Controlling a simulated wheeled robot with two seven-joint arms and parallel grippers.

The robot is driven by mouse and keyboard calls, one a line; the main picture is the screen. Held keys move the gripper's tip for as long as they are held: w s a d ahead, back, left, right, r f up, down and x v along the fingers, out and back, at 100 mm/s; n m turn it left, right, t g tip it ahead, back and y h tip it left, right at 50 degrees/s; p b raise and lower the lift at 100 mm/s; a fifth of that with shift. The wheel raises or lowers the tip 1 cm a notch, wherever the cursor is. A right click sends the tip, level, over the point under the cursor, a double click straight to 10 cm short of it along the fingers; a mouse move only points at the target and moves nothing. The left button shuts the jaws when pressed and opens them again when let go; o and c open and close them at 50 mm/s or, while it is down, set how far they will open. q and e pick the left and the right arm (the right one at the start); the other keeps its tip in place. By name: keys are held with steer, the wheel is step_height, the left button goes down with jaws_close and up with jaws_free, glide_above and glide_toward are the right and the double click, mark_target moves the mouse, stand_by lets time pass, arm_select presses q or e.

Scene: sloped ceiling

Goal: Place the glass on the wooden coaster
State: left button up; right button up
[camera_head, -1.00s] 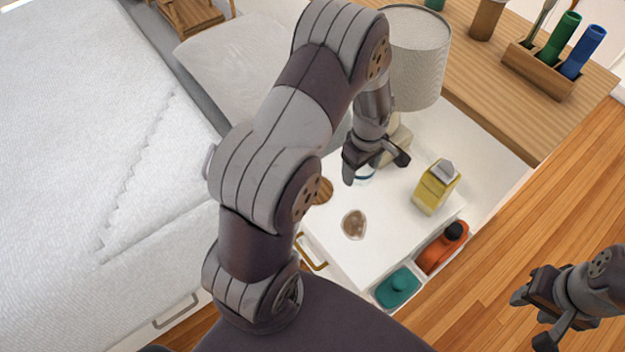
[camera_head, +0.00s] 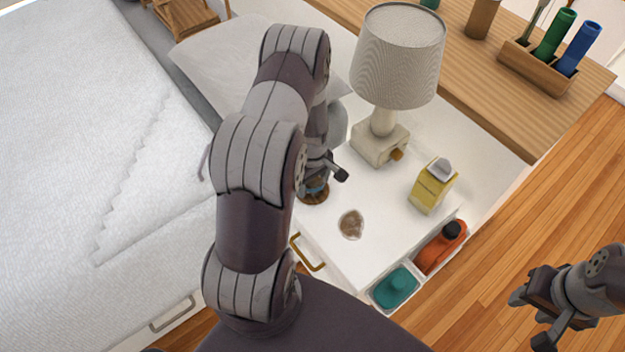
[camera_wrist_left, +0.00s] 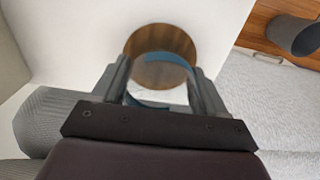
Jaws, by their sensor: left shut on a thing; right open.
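The round wooden coaster (camera_wrist_left: 160,38) lies on the white nightstand. In the head view the coaster (camera_head: 316,198) is mostly hidden under my left gripper (camera_head: 326,178). In the left wrist view my left gripper (camera_wrist_left: 164,88) is shut on the glass (camera_wrist_left: 150,99), a clear tumbler with a blue band. The glass overlaps the coaster in that view; I cannot tell whether it touches it or hangs just above. In the head view the glass is hidden by my arm. My right gripper (camera_head: 527,318) is open and empty over the floor at the lower right.
On the nightstand (camera_head: 385,225) stand a lamp (camera_head: 398,60) and a yellow carton (camera_head: 432,187), with a small brown dish (camera_head: 352,224) nearer the front. An open compartment holds an orange bottle (camera_head: 441,247) and a teal item (camera_head: 394,287). The bed (camera_head: 90,170) borders the left.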

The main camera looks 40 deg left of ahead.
arm_select(q)
steer(key=shift+f, duration=0.2)
steer(key=o, duration=1.2)
steer(key=shift+c, duration=0.2)
steer(key=shift+r, duration=0.2)
step_height(320, 180, up, 12)
steer(key=p, duration=0.1)
steer(key=s+d+r+m, duration=0.4)
steer(key=d+r+m, duration=0.1)
steer(key=d+m, duration=0.2)
steer(key=s+d+r+m+t, duration=0.1)
steer(key=s+d+r+m, duration=0.4)
steer(key=d+r+m, duration=0.1)
steer(key=shift+s+d+m, duration=0.2)
steer(key=shift+d+m, duration=0.6)
steer(key=shift+m, duration=0.2)
